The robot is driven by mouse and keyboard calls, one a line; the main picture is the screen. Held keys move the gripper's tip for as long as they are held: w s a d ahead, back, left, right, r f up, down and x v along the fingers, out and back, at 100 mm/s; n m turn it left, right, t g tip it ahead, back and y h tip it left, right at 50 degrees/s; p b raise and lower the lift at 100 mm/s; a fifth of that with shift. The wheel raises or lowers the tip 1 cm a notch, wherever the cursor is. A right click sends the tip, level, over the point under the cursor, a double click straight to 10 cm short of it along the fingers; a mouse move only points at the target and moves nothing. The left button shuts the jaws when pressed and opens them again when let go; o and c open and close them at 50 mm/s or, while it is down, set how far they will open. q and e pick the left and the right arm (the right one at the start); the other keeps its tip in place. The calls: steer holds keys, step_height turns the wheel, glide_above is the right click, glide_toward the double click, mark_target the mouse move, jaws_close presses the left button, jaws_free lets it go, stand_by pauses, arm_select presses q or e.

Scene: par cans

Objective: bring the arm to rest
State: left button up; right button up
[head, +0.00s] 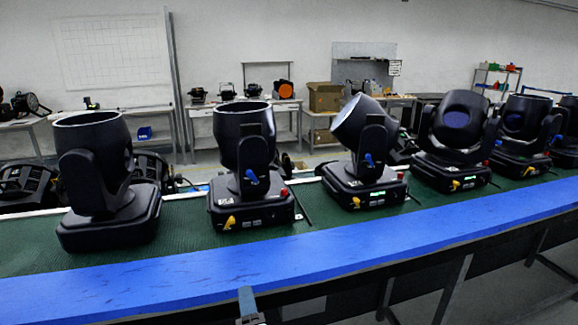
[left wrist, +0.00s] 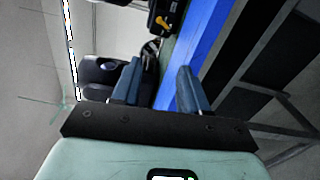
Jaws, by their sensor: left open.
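My left gripper (head: 248,304) shows at the bottom edge of the head view, in front of the blue rail; only a blue finger and a bit of its mount show there. In the left wrist view my left gripper (left wrist: 158,82) has its two blue fingers well apart with nothing gripped between them. Black stage lights stand in a row on the green belt: one at the left (head: 100,180), one near the middle (head: 243,160), a tilted one (head: 362,150) and several more to the right. My right gripper is in neither view.
The blue rail (head: 330,245) runs along the near edge of the green belt (head: 190,245). Below it is a dark frame with legs (head: 455,285). Workbenches, a cardboard box (head: 324,97) and a whiteboard (head: 112,50) stand behind. The floor at lower right is clear.

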arm_select(q)
step_height(320, 180, down, 20)
steer(key=w+a+m+g+h+p, duration=0.15)
steer(key=m+g+h+p, duration=0.3)
steer(key=m, duration=0.45)
steer(key=s+a+f+m+g+p, duration=0.2)
steer(key=s+f+m+g+p, duration=0.15)
steer(key=s+f, duration=0.55)
steer(key=s+f+m+g+h+p, duration=0.1)
steer(key=s+f+m+g, duration=0.1)
steer(key=s, duration=0.6)
steer(key=s+f+m+g+h+p, duration=0.1)
steer(key=s+f+g, duration=0.4)
steer(key=s, duration=0.3)
steer(key=s+a+f+m+g+h+p, duration=0.1)
steer(key=s+f+m+g+h, duration=0.1)
steer(key=s+f, duration=0.3)
steer(key=s+g, duration=0.1)
steer(key=s, duration=0.1)
steer(key=shift+s+f+m+p, duration=0.3)
steer(key=shift+s+f+m, duration=0.05)
steer(key=shift+s, duration=0.05)
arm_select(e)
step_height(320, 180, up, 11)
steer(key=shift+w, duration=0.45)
arm_select(q)
steer(key=shift+w, duration=0.1)
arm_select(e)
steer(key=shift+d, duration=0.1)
